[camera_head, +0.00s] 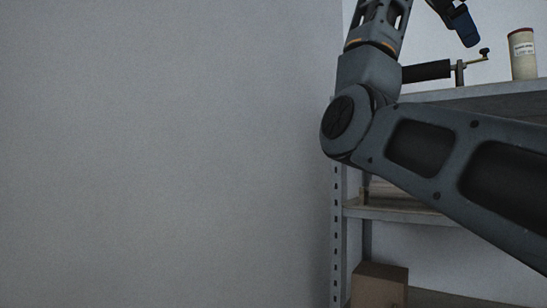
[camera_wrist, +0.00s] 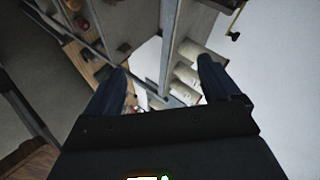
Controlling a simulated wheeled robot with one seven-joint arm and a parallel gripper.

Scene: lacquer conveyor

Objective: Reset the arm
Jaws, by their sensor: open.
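My arm crosses the right half of the head view, bent at an elbow in front of a metal shelf. Part of my gripper (camera_head: 462,22) shows at the top edge of that view, dark blue and partly cut off. In the wrist view my gripper (camera_wrist: 165,90) has its two dark blue fingers spread wide apart. It is open, and nothing is held between the fingers. Shelf posts and several pale cylinders lie beyond the fingers.
The metal shelf (camera_head: 350,208) stands behind my arm. On its top are a pale labelled canister (camera_head: 522,55) and a dark roller with a crank (camera_head: 427,71). A cardboard box (camera_head: 380,286) sits low on it. Plain wall (camera_head: 160,150) fills the left.

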